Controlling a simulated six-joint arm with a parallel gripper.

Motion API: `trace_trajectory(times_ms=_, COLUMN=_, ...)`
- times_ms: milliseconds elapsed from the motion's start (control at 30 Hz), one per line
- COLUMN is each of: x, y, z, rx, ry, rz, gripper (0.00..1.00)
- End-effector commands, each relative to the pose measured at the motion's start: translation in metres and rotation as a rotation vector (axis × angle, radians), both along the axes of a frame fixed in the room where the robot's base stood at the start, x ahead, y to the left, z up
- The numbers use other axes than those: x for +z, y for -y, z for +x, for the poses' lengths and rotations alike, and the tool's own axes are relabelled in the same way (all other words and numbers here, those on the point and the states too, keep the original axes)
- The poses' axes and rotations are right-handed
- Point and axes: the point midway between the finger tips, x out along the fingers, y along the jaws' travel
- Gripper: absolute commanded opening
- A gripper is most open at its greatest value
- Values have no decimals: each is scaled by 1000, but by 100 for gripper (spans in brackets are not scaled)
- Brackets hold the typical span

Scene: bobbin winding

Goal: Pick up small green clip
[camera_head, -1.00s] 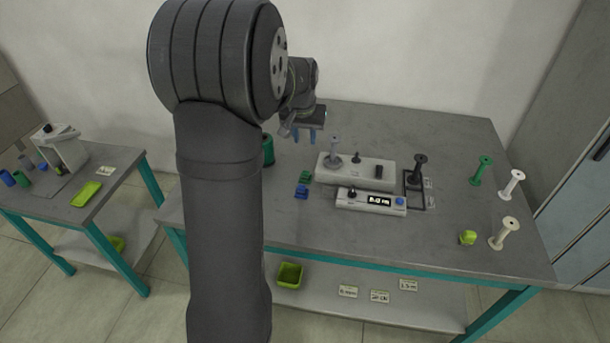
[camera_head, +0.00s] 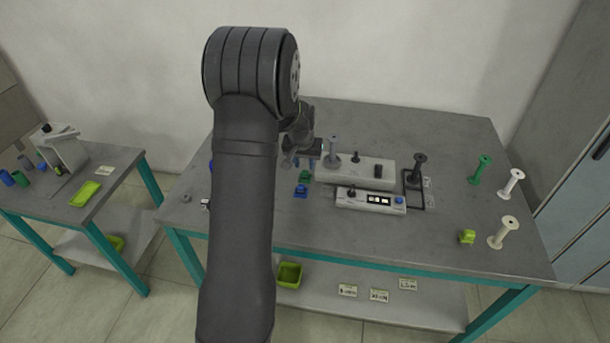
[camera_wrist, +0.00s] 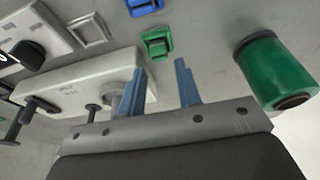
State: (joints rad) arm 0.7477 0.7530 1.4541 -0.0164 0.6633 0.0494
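The small green clip (camera_wrist: 157,43) lies on the table in the wrist view, just beyond my fingertips and slightly left of the gap between them. It also shows in the head view (camera_head: 305,176), behind a blue clip (camera_head: 300,191). My gripper (camera_wrist: 159,72) has its two blue fingers apart with nothing between them. It is above the table and not touching the clip. In the head view my arm hides part of the gripper.
A blue clip (camera_wrist: 145,6) lies near the green one. A green spool (camera_wrist: 275,70) stands to the right in the wrist view. The white winder base (camera_wrist: 75,88) is close on the left.

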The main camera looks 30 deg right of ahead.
Motion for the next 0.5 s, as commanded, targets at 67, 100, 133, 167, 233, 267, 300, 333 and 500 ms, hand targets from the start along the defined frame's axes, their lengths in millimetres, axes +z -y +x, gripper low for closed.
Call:
trace_trajectory(times_ms=67, x=-14, y=1, z=0, rx=0, ry=-2, rz=2, gripper=31)
trace_trajectory(times_ms=100, x=-21, y=2, z=1, rx=0, ry=-4, rz=4, gripper=31)
trace_trajectory(times_ms=133, x=-25, y=3, z=2, rx=0, ry=-2, rz=2, gripper=31)
trace_trajectory(times_ms=167, x=-28, y=4, z=3, rx=0, ry=-1, rz=1, gripper=31)
trace_trajectory(times_ms=233, x=-35, y=5, z=4, rx=0, ry=-2, rz=2, gripper=31)
trace_trajectory(times_ms=267, x=-37, y=6, z=5, rx=0, ry=-1, rz=1, gripper=31)
trace_trajectory(times_ms=300, x=-38, y=6, z=5, rx=0, ry=-1, rz=1, gripper=31)
trace_trajectory(times_ms=333, x=-38, y=6, z=5, rx=0, ry=-1, rz=1, gripper=31)
trace_trajectory(times_ms=500, x=-38, y=6, z=5, rx=0, ry=-1, rz=1, gripper=27)
